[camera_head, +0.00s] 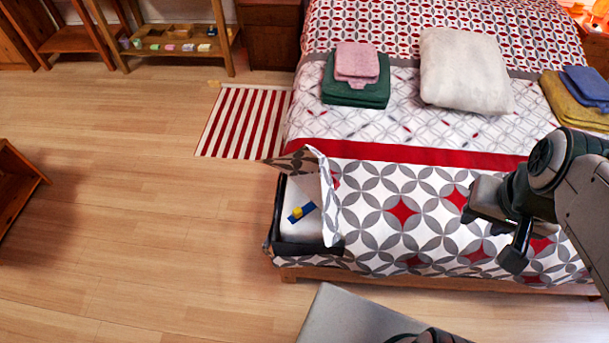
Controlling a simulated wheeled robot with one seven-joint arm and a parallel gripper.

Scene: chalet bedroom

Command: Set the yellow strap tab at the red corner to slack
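A small yellow tab (297,212) sits on a short blue strap (308,208) on the white mattress corner (303,188), at the near left corner of the bed. The patterned bedspread (375,220) is folded back there, with its flap (328,195) standing to the right of the strap. A dark frame edge (305,249) borders the bared corner. No red marking shows clearly at this corner. The tab's exact setting is too small to read. My gripper (492,239) hangs over the bedspread, well right of the tab. Its dark fingers look apart, with nothing seen between them.
A pillow (463,72), pink cloths (357,62) on green folded cloths (357,90), and yellow and blue cloths (577,100) lie on the bed. A striped rug (243,122) lies beside it. The wooden floor (140,220) to the left is mostly clear.

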